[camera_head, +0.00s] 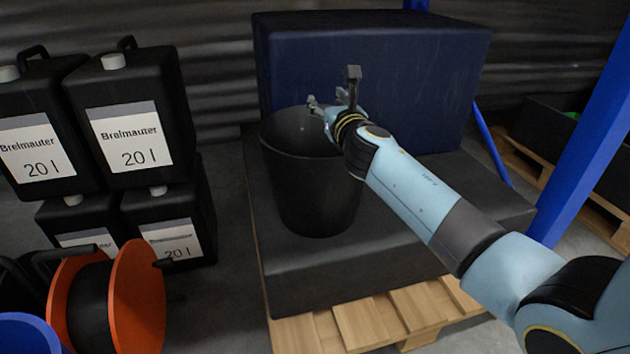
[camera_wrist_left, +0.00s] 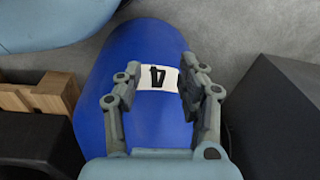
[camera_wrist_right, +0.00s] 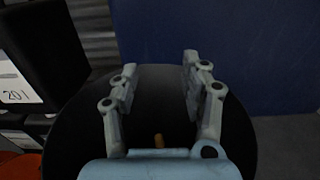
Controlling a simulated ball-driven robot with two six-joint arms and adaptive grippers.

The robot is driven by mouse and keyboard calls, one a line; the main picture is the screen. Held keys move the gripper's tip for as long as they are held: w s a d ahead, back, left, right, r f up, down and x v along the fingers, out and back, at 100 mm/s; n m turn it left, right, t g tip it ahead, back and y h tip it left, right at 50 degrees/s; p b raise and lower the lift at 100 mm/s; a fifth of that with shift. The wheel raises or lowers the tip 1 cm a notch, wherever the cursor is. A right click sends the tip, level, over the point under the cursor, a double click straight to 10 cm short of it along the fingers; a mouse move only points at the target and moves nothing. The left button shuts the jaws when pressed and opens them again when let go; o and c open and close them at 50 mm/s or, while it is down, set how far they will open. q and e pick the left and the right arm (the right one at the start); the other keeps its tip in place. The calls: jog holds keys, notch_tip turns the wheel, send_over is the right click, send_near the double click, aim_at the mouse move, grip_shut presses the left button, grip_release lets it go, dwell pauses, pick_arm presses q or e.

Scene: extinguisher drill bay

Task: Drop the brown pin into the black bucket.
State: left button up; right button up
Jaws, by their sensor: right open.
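The black bucket (camera_head: 312,190) stands upright on a dark covered pallet in the head view. My right gripper (camera_head: 333,90) is over the bucket's mouth, with its fingers spread and nothing between the tips. In the right wrist view the bucket (camera_wrist_right: 75,140) lies beneath the open right gripper (camera_wrist_right: 159,65). A small brown piece, which looks like the brown pin (camera_wrist_right: 158,140), shows against the bucket's dark inside, clear of the fingertips and partly cut off by the gripper's palm. Its exact height is hard to tell. My left gripper (camera_wrist_left: 160,72) is open and empty, in front of a blue barrel.
A dark blue block (camera_head: 400,85) stands right behind the bucket. Stacked black canisters (camera_head: 135,120) and an orange cable reel (camera_head: 137,300) are at the left. A blue post (camera_head: 590,130) rises at the right. The blue barrel (camera_wrist_left: 150,120) carries a white label.

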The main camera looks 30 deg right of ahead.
jog(key=v, duration=1.2)
